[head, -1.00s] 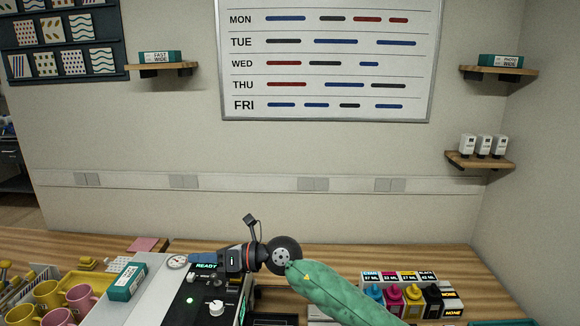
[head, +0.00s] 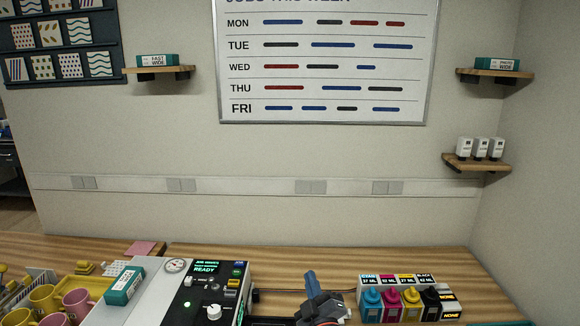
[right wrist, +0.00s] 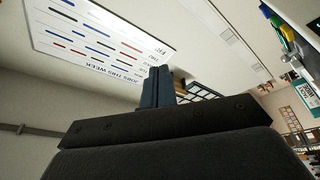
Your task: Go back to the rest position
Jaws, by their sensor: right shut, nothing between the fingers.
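My right gripper (head: 312,284) is low in the head view, just right of the mug press control panel (head: 207,281). Its fingers are together, point up and hold nothing. In the right wrist view the closed blue fingers (right wrist: 157,88) stand up against the wall and whiteboard, with nothing between them. The panel's screen is lit and reads READY. My left gripper is not in the head view.
Ink bottles (head: 391,302) stand right of my right gripper, below a row of coloured labels. Pink and yellow mugs (head: 76,302) are at the lower left. A teal box (head: 124,285) lies on the press. The wooden counter (head: 330,262) behind my gripper is bare.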

